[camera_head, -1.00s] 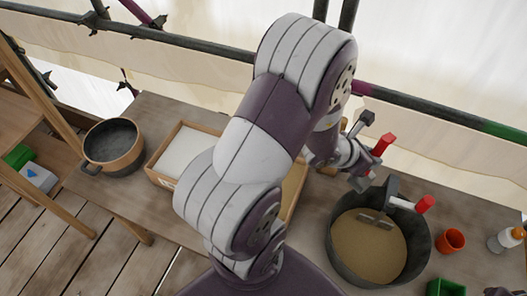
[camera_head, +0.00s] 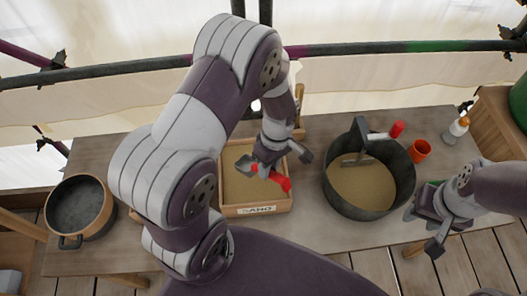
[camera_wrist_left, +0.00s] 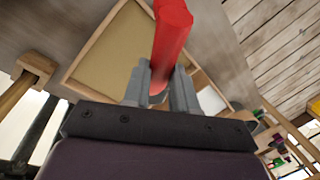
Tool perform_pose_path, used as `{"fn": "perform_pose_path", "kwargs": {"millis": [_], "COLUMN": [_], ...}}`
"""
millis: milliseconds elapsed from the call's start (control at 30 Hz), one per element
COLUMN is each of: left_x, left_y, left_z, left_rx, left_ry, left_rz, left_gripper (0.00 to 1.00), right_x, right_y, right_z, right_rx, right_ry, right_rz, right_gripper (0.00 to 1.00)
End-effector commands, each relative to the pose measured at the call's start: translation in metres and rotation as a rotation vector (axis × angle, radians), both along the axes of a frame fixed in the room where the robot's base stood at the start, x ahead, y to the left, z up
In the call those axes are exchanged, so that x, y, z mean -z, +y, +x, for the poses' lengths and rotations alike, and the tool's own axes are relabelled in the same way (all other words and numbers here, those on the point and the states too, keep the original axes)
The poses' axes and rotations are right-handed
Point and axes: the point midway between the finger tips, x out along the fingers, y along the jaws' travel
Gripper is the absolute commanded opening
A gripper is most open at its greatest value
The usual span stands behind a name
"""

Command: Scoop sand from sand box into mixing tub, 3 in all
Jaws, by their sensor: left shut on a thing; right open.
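My left gripper (camera_head: 268,160) is shut on the red handle of a scoop (camera_head: 281,181) above the sand box; the grey scoop head (camera_head: 246,164) points left. The red handle also fills the top middle of the left wrist view (camera_wrist_left: 172,40), between the fingers. The sand box (camera_head: 262,209) is a wooden tray labelled for sand, with sand inside, partly hidden by my arm. The mixing tub (camera_head: 338,206) is a dark round tub to its right, holding a layer of sandy material. My right gripper (camera_head: 424,226) is open and empty, right of the tub.
A dark pot (camera_head: 78,208) stands at the left. A rail runs behind the table.

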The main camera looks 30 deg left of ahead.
Motion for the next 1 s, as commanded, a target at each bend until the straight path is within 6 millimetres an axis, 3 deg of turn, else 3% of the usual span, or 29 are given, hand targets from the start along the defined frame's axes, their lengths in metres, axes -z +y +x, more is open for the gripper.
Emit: {"fn": "perform_pose_path", "kwargs": {"millis": [100,233,433,700,1000], "left_x": [0.001,0.005,0.032,0.075,0.097], "left_y": [0.02,0.029,0.036,0.043,0.043], "left_z": [0.018,0.028,0.032,0.037,0.036], "left_rx": [0.163,0.241,0.241,0.245,0.244], "left_ry": [-0.027,-0.039,-0.005,0.036,0.037], "left_rz": [0.074,0.096,0.022,-0.08,-0.078], "left_gripper": [0.0,0.0,0.0,0.0,0.0], "right_x": [-0.003,-0.001,0.011,0.044,0.057], "right_y": [0.0,0.0,0.0,0.0,0.0], "right_z": [0.0,0.0,0.0,0.0,0.0], "right_rx": [0.0,0.0,0.0,0.0,0.0], "right_ry": [0.0,0.0,0.0,0.0,0.0], "right_rz": [0.0,0.0,0.0,0.0,0.0], "right_gripper": [0.43,0.43,0.43,0.43,0.43]}}
